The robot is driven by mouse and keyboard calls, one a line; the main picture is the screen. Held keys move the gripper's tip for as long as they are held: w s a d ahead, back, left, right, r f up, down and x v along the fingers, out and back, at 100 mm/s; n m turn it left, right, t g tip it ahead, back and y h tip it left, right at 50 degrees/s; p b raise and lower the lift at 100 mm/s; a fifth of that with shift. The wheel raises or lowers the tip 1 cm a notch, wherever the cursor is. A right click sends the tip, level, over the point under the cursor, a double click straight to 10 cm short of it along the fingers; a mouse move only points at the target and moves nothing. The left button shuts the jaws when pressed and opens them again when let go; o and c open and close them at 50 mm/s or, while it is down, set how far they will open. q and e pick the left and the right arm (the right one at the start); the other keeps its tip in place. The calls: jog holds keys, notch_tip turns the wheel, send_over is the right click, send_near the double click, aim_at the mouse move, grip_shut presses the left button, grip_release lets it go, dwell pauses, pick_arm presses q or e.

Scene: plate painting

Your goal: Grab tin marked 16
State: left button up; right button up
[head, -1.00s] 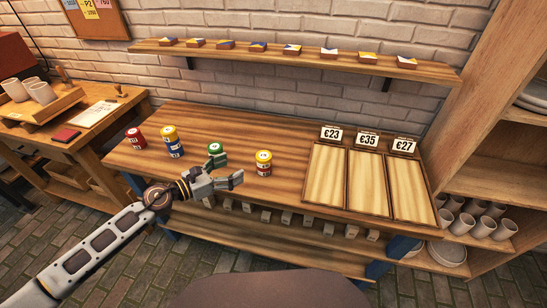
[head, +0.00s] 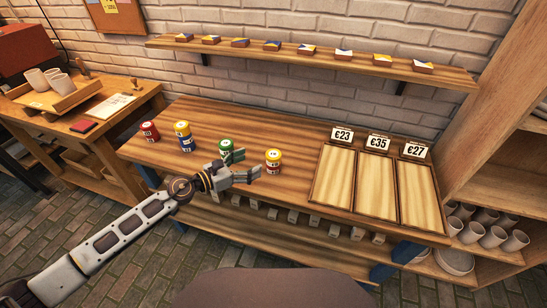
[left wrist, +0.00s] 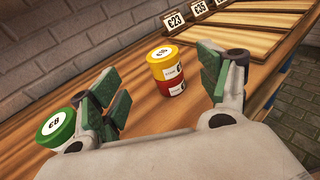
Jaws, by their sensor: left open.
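A yellow tin (head: 273,155) sits on a red tin (head: 273,167) on the workbench; in the left wrist view this pair (left wrist: 165,65) stands ahead, between my open fingers. Its top label is too small to read surely. A green tin (head: 225,147) stands left of it, partly behind my gripper; it also shows at the lower left of the left wrist view (left wrist: 58,128). Further left are a yellow tin on a blue one (head: 183,136) and a red tin (head: 150,131). My left gripper (head: 247,165) is open and empty, just left of the yellow-and-red pair. My right gripper is out of view.
Three wooden trays with price signs (head: 333,178) lie on the right of the workbench (head: 200,110). A wall shelf (head: 340,62) with several small painted blocks runs behind. A side table (head: 130,110) with cups stands left. The bench behind the tins is clear.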

aim_at(275, 152)
pick_arm(q)
jog(key=x, duration=0.4)
jog(key=shift+p, duration=0.35)
jog(key=shift+w+d, duration=0.45)
jog(key=shift+d, duration=0.05)
jog(key=shift+w+d+f, duration=0.1)
jog(key=shift+d+f, duration=0.05)
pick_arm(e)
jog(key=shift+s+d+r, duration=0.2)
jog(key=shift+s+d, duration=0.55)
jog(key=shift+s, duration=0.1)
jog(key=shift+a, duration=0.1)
